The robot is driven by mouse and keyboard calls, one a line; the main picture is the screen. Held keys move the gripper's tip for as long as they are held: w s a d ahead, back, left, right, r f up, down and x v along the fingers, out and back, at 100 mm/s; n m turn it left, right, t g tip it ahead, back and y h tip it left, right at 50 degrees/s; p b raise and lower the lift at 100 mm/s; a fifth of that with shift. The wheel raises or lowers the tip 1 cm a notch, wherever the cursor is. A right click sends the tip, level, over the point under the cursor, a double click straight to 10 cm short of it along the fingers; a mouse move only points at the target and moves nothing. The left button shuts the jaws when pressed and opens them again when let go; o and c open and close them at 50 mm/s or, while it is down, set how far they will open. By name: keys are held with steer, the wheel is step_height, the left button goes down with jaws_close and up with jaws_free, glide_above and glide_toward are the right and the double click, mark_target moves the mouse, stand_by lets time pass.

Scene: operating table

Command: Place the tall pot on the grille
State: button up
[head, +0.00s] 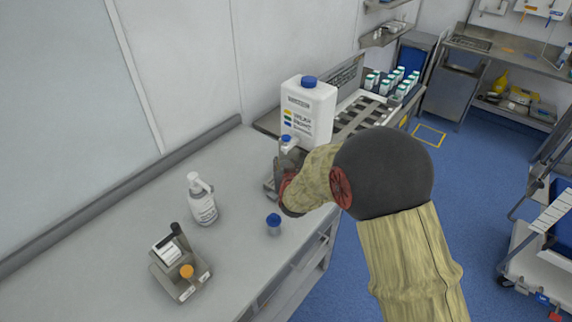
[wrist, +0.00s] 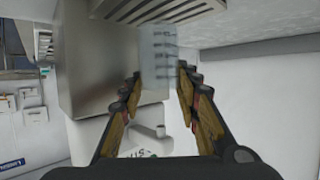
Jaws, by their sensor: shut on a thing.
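In the wrist view, a translucent tall pot (wrist: 158,52) with dark graduation marks is between the fingertips of my gripper (wrist: 160,78), which is shut on it. A slatted metal grille (wrist: 150,9) lies just beyond the pot's far end, beside a metal block (wrist: 92,60). I cannot tell whether the pot touches the grille. In the head view, a blue-lidded pot (head: 287,142) shows beside the large white canister, just past my gripper (head: 284,172); it appears to be the held one. My wrist hides much of the grille area there.
The large white canister (head: 309,110) stands close behind my gripper. A smaller blue-lidded pot (head: 274,222), a white pump bottle (head: 202,200) and a label device with an orange knob (head: 180,265) stand on the grey counter (head: 110,240). Several green-white bottles (head: 392,80) are farther back.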

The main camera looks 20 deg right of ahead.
steer(key=shift+w+f, duration=0.1)
steer(key=shift+f, duration=0.7)
steer(key=shift+w+d+f, duration=0.1)
steer(key=shift+s+r, duration=0.2)
steer(key=shift+f, duration=0.15)
steer(key=o, duration=1.2)
steer(key=shift+c, duration=0.2)
